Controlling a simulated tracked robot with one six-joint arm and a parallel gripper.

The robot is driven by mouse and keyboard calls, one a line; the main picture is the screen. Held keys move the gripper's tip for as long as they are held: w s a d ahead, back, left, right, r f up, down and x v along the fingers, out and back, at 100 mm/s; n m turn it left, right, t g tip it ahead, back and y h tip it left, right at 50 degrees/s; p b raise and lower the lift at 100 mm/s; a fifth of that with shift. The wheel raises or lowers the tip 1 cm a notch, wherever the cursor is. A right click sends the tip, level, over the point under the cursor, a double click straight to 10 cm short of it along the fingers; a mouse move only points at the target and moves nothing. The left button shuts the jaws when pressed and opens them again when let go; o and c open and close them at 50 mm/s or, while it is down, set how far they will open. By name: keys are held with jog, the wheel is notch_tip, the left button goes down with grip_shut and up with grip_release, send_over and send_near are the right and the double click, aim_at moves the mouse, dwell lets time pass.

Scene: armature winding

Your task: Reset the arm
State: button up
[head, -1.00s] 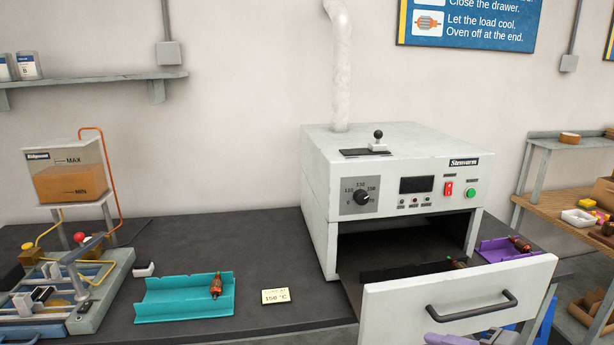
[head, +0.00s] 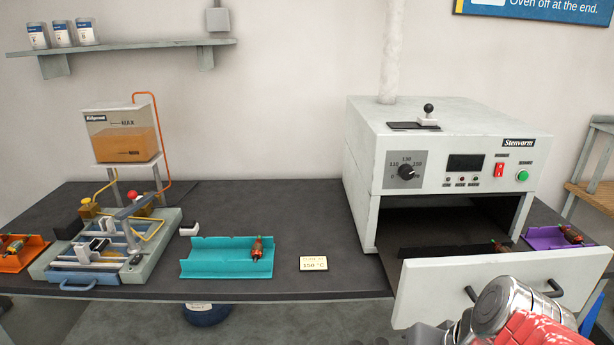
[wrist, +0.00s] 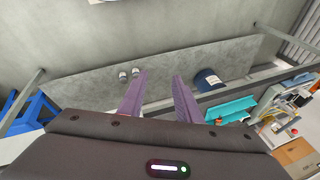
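My gripper (wrist: 160,82) shows in the wrist view with its two purple fingers apart and nothing between them; beyond them are the floor and a grey surface. In the head view, part of my arm (head: 500,310) is at the lower right, in front of the open oven drawer (head: 440,292); the gripper's fingers do not show there. The white oven (head: 365,190) stands on the dark bench. One armature (head: 498,246) shows just behind the drawer front, mostly hidden.
A teal tray (head: 200,268) holds one armature (head: 257,248). A purple tray (head: 545,238) and an orange tray (head: 12,262) each hold one too. A fixture (head: 150,262) with a tank (head: 120,140) stands left. A temperature card (head: 314,264) lies before the oven.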

jog(key=shift+s+a+r+n+t+h, duration=0.15)
jog(key=shift+r+n+t+h, duration=0.15)
jog(key=shift+r+n+h, duration=0.35)
jog(key=shift+a+r+n+t+h, duration=0.2)
jog(key=shift+r+n+t, duration=0.15)
jog(key=shift+r, duration=0.5)
jog(key=shift+s+a+r+n+t+h, duration=0.15)
jog(key=shift+r+n+t+h, duration=0.1)
jog(key=shift+r+n+h, duration=0.4)
